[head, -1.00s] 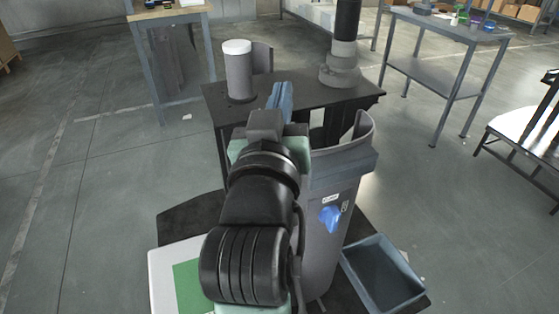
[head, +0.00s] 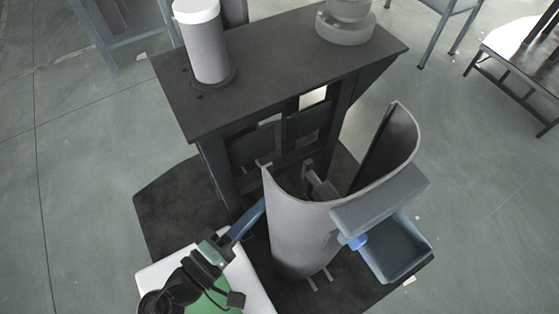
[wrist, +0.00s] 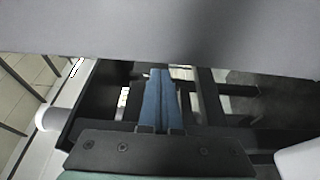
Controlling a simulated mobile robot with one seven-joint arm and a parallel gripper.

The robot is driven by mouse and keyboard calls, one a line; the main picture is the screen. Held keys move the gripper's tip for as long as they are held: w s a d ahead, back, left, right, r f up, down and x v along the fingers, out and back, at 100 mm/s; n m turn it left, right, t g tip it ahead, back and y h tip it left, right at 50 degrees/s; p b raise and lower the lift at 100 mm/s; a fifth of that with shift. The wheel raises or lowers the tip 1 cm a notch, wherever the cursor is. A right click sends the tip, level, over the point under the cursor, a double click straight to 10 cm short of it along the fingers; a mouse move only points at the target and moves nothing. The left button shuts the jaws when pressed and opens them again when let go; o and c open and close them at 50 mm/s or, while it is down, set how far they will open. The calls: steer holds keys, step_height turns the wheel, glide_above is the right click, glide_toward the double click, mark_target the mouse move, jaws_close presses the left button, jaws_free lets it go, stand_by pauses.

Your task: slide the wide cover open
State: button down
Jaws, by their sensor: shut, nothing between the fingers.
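The wide cover (head: 300,225) is a tall, curved grey shell standing in front of the black table, with its hollow side facing the table. In the wrist view a broad, smooth grey surface, apparently the cover (wrist: 150,28), fills the top very close to the camera. My gripper (head: 262,203) has blue fingers, shut and empty, at the cover's left edge. The fingertips reach toward the gap between cover and table; whether they touch the cover cannot be told. In the wrist view the gripper (wrist: 160,75) points at the dark frame under the table.
The black table (head: 290,65) carries a white-topped grey cylinder (head: 205,45) and a round grey column base (head: 345,25). A grey-blue bin (head: 400,250) sits right of the cover. A dark mechanism (head: 318,183) shows inside the shell. Floor at left is clear.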

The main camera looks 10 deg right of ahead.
mark_target(302, 176)
steer(key=x, duration=0.9)
steer(key=shift+w+d, duration=0.15)
steer(key=shift+d, duration=0.15)
steer(key=shift+s+d+r, duration=0.1)
steer(key=shift+s+d, duration=0.2)
steer(key=shift+s, duration=0.6)
steer(key=shift+w, duration=0.1)
steer(key=shift+a, duration=0.1)
